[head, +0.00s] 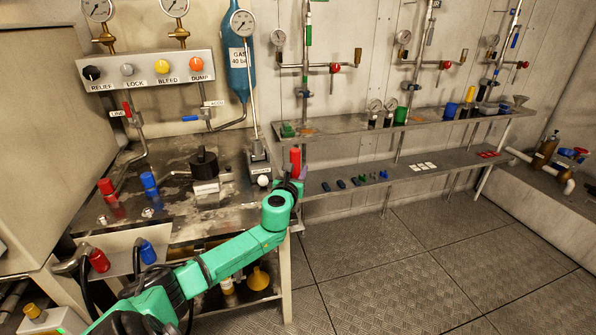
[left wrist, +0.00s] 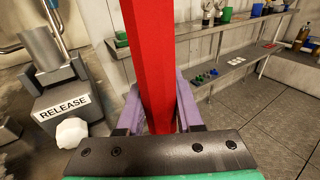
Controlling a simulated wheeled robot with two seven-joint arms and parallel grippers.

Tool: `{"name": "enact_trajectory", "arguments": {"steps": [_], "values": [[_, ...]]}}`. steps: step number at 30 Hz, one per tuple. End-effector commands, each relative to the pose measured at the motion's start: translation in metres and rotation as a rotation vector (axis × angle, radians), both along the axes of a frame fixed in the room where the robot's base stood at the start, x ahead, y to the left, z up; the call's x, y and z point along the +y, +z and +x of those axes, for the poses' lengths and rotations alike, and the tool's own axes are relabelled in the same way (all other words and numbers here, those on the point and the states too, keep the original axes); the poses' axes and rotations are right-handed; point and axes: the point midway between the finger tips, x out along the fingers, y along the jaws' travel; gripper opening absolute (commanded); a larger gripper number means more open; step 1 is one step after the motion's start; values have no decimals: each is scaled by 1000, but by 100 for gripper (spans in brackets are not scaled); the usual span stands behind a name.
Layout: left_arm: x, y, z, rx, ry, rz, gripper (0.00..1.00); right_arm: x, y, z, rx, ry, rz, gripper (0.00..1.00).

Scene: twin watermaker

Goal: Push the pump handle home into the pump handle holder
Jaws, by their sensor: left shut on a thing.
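The red pump handle (head: 295,158) stands roughly upright in my left gripper (head: 297,178), beside the right edge of the steel bench. In the left wrist view the handle (left wrist: 158,65) is a long red bar between the purple fingers of the gripper (left wrist: 160,110), which is shut on it. A grey cylindrical socket, apparently the pump handle holder (left wrist: 41,48), stands on a dark block left of the handle, apart from it. In the head view this holder (head: 257,147) is just left of the handle. The handle's lower end is hidden. My right gripper is not in view.
A block labelled RELEASE (left wrist: 65,105) with a white knob (left wrist: 72,132) sits before the socket. A blue gas bottle (head: 239,70) hangs behind the bench. A black round knob (head: 204,162) stands left. Shelves (head: 420,125) with small parts run right; the floor (head: 400,260) is clear.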

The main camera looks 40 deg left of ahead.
Motion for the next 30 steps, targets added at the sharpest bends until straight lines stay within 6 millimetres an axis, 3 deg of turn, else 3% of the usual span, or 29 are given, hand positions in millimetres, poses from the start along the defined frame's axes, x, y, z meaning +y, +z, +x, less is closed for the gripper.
{"name": "enact_trajectory", "arguments": {"steps": [8, 9, 11, 23, 30], "values": [[0, -7, 0, -1, 0, 2, 0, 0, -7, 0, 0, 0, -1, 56], [0, -6, 0, -1, 0, 2, 46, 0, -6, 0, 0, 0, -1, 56], [0, -6, 0, -1, 0, 2, 69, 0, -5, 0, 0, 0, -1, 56], [-2, -7, -4, 2, -1, 1, 70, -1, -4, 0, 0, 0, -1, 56], [-17, -5, -37, 6, -2, 3, 70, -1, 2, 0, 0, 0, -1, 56]]}}
